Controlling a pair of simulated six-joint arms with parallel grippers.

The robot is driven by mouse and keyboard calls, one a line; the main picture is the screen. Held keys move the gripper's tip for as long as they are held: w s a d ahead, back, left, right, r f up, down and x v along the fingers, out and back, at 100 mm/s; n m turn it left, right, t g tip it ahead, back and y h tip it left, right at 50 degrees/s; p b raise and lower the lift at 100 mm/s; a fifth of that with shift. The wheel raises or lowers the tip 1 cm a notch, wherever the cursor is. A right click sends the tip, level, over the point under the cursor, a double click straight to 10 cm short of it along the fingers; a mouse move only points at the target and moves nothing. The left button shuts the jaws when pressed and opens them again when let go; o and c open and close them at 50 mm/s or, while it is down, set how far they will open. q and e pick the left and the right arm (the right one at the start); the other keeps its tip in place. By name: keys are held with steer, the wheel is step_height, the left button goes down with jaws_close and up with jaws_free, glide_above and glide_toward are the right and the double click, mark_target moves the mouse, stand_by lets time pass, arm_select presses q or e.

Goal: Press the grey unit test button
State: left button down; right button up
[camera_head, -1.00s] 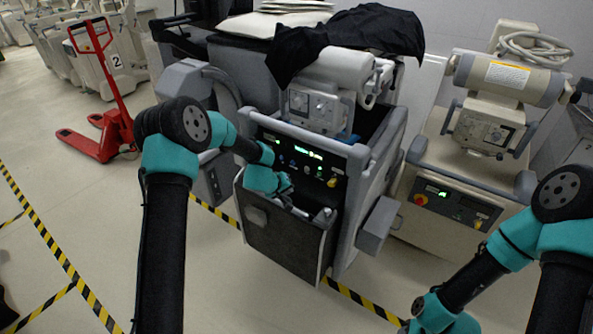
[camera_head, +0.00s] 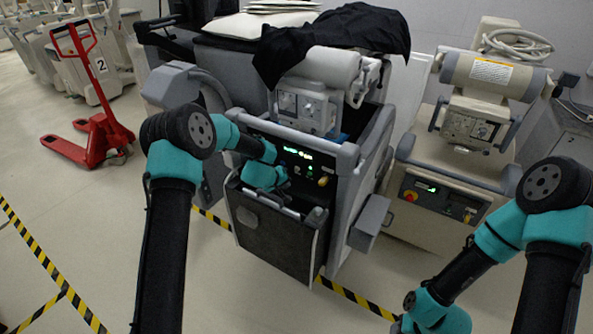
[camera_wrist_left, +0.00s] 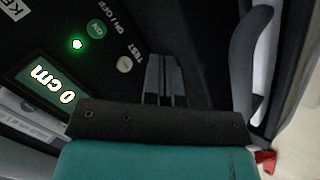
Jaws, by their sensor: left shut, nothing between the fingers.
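The grey unit (camera_head: 345,165) is the middle cart, with a dark control panel facing me. In the left wrist view its panel (camera_wrist_left: 110,20) carries a small round grey test button (camera_wrist_left: 125,64) labelled TEST. The button lies just left of the fingertips, beside a green-lit ON/OFF button (camera_wrist_left: 96,29). My left gripper (camera_wrist_left: 163,62) is shut and empty, its fingers pointing at the panel; I cannot tell whether the tips touch it. In the head view my left wrist hides part of the panel's left side. My right arm is at lower right; its fingers are not visible.
A display (camera_wrist_left: 52,88) reads 0 cm. A yellow knob (camera_head: 323,181) is on the panel's right. An open dark bin front (camera_head: 270,235) juts out below. A beige cart (camera_head: 455,175) stands at right, a red pallet jack (camera_head: 100,125) at left. Floor in front is clear.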

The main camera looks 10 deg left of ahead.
arm_select(q)
steer(key=shift+w+d, duration=0.25)
steer(key=shift+w, duration=0.55)
steer(key=shift+w+d, duration=0.3)
steer(key=shift+w, duration=0.5)
steer(key=shift+w+d, duration=0.25)
steer(key=shift+w, duration=0.55)
steer(key=shift+w, duration=0.1)
steer(key=shift+w+d, duration=0.15)
steer(key=shift+w, duration=0.15)
steer(key=shift+w+d, duration=0.1)
steer(key=shift+w, duration=0.3)
stand_by(1.2)
steer(key=shift+s, duration=0.1)
steer(key=shift+s+a, duration=0.3)
steer(key=shift+s, duration=0.4)
steer(key=shift+s, duration=0.1)
steer(key=s, duration=0.1)
steer(key=s+a, duration=0.1)
steer(key=s, duration=0.2)
steer(key=shift+s+a, duration=0.25)
steer(key=shift+s, duration=0.05)
